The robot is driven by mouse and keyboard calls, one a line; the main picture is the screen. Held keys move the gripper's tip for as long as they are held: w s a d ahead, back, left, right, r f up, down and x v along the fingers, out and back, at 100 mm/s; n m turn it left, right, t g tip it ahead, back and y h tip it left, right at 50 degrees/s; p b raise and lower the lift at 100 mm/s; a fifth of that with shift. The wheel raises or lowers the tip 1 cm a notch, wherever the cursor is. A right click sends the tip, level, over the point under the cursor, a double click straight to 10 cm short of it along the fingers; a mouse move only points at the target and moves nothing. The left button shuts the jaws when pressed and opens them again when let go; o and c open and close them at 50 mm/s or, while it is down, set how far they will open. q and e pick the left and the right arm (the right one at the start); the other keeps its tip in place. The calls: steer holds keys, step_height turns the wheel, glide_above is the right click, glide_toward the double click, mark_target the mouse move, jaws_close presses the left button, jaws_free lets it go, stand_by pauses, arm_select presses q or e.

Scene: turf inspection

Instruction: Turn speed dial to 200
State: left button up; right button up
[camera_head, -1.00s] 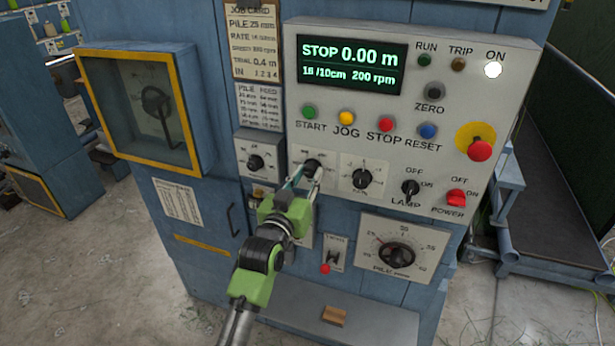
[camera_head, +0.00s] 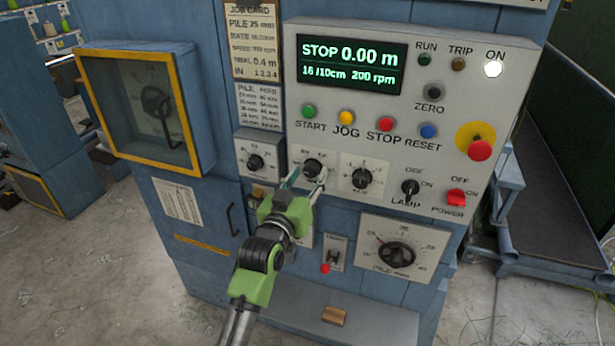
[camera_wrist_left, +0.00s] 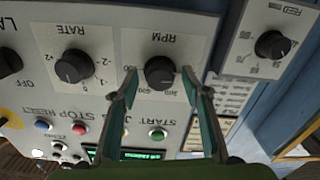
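The speed dial is a black knob (camera_head: 313,167) on a small white plate below the START and JOG buttons. It also shows in the left wrist view as the knob (camera_wrist_left: 160,71) marked RPM, upside down there. My left gripper (camera_head: 307,181) is in front of this dial. In the left wrist view its two fingers (camera_wrist_left: 158,82) are spread, one on each side of the knob, with visible gaps, so it is open and empty. The display (camera_head: 352,65) reads STOP, 0.00 m and 200 rpm. The knob's pointer is hard to read. My right gripper is not in view.
Close by are the feed knob (camera_head: 256,162) on the left and the RATE knob (camera_head: 362,178) on the right. Below are a toggle switch (camera_head: 333,257) and the large PILE dial (camera_head: 397,255). A red stop button (camera_head: 479,150) sits at the right.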

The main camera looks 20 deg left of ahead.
arm_select(q)
steer(key=s, duration=1.2)
steer(key=shift+a, duration=0.2)
steer(key=s+d+f+m+g+b, duration=0.1)
steer(key=f+g+b, duration=0.1)
steer(key=f, duration=1)
steer(key=s+d+f+g+b, duration=0.1)
steer(key=s+f+g+b, duration=0.1)
steer(key=f, duration=1)
steer(key=s+d+f+m+g+b, duration=0.1)
steer(key=f+g+b, duration=0.1)
steer(key=f, duration=1.1)
steer(key=s+f+g+b, duration=0.2)
steer(key=s+f, duration=0.4)
steer(key=f, duration=0.5)
steer(key=s+f+g+b, duration=0.1)
steer(key=s+f+g, duration=0.1)
steer(key=s+f, duration=0.7)
steer(key=s+a+f+m+g+b, duration=0.1)
steer(key=s+a+f+g+b, duration=0.1)
steer(key=s+f, duration=0.9)
steer(key=s+a+f+m+g+b, duration=0.1)
steer(key=s+a+f+g+b, duration=0.2)
steer(key=s+f, duration=0.8)
steer(key=s+a+g, duration=0.1)
steer(key=s+g, duration=0.1)
steer(key=s, duration=0.4)
steer(key=shift+s+f+y, duration=0.25)
steer(key=shift+f+y, duration=0.05)
